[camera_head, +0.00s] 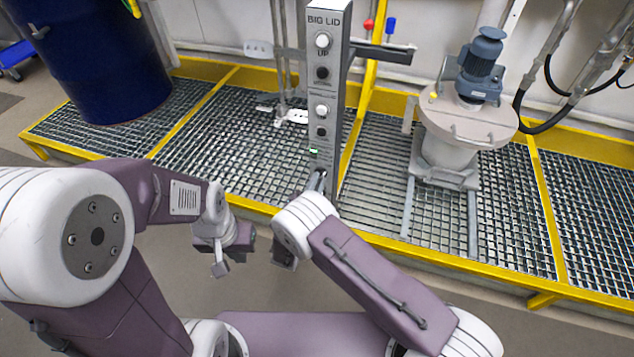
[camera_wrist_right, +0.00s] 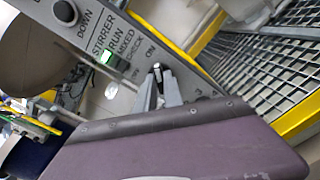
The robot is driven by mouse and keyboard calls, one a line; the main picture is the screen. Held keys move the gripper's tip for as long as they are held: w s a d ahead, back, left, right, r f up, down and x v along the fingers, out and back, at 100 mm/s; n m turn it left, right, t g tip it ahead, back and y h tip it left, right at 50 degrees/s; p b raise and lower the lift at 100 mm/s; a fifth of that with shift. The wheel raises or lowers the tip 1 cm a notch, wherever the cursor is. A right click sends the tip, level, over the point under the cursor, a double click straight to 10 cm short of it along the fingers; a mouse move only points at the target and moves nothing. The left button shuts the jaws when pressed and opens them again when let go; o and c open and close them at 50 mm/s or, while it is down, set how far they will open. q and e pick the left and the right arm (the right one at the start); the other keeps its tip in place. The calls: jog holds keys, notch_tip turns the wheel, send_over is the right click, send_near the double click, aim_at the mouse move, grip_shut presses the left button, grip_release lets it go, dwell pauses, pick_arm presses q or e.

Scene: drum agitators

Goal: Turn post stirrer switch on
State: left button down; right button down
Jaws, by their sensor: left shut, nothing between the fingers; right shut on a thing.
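The grey post (camera_head: 326,90) stands upright at the front of the grating, with a "BIG LID" label and several round buttons on its face. In the right wrist view its panel (camera_wrist_right: 125,45) reads "STIRRER RUN" and "ON", with a lit green indicator (camera_wrist_right: 106,57). My right gripper (camera_head: 318,182) is at the lower part of the post, and in the wrist view its fingers (camera_wrist_right: 158,76) are shut on the small stirrer switch (camera_wrist_right: 157,67). The fingers mostly hide the switch, so its position is unclear. My left gripper (camera_head: 220,268) is shut and empty, low and left of the post.
A blue drum (camera_head: 95,60) stands on the grating at the left. A grey motor (camera_head: 482,65) on a round lid (camera_head: 468,120) stands at the right. A yellow frame edge (camera_head: 400,245) runs along the front of the grating. A horizontal bracket (camera_head: 385,52) sticks out right from the post.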

jog(key=shift+f, duration=0.1)
jog(key=c, duration=1.5)
grip_release()
jog(key=shift+o, duration=0.2)
jog(key=p+v, duration=0.2)
jog(key=v, duration=0.7)
jog(key=shift+p, duration=0.35)
